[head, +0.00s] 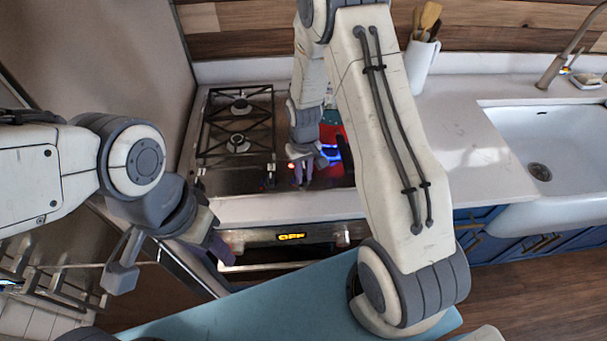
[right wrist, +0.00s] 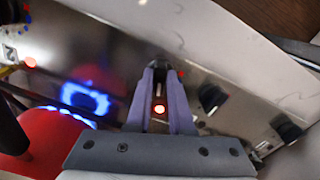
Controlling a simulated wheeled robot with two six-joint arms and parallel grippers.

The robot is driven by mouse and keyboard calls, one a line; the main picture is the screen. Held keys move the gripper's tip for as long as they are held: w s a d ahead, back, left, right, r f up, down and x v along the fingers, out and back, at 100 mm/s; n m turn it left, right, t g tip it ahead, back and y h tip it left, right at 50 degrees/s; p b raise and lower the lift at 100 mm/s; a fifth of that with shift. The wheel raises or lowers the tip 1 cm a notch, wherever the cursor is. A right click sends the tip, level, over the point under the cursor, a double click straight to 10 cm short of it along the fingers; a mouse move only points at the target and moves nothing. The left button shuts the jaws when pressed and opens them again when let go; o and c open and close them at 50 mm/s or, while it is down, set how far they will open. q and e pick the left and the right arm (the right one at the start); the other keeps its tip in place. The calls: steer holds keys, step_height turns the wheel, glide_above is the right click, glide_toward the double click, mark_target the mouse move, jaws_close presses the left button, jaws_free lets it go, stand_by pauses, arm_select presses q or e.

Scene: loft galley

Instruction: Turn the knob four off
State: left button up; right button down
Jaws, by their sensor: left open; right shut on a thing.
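The stove (head: 232,180) has a steel top with dark knobs along its front strip. My right gripper (head: 302,172) is over that strip. In the right wrist view its purple fingers (right wrist: 160,72) are shut on a dark knob (right wrist: 158,64), mostly hidden between the tips; its number cannot be read. An orange-red light (right wrist: 159,108) glows between the fingers. A blue flame (right wrist: 85,98) burns nearby and also shows in the head view (head: 332,153). My left gripper (head: 165,262) is open and empty, in front of the stove at left.
Two free knobs, one near (right wrist: 212,97) and one farther (right wrist: 287,127), sit to the right of the fingers. A red item (right wrist: 45,145) is beside the flame. An oven display (head: 291,236) reads OFF. A white sink (head: 545,150) lies right.

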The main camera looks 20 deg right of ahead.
steer(key=shift+w+a+r+m+b, duration=0.1)
steer(key=shift+m+b, duration=0.25)
steer(key=shift+m, duration=1.65)
steer(key=c, duration=0.8)
jaws_free()
steer(key=shift+r, duration=0.1)
step_height(320, 180, up, 10)
steer(key=b, duration=0.2)
steer(key=shift+r, duration=0.15)
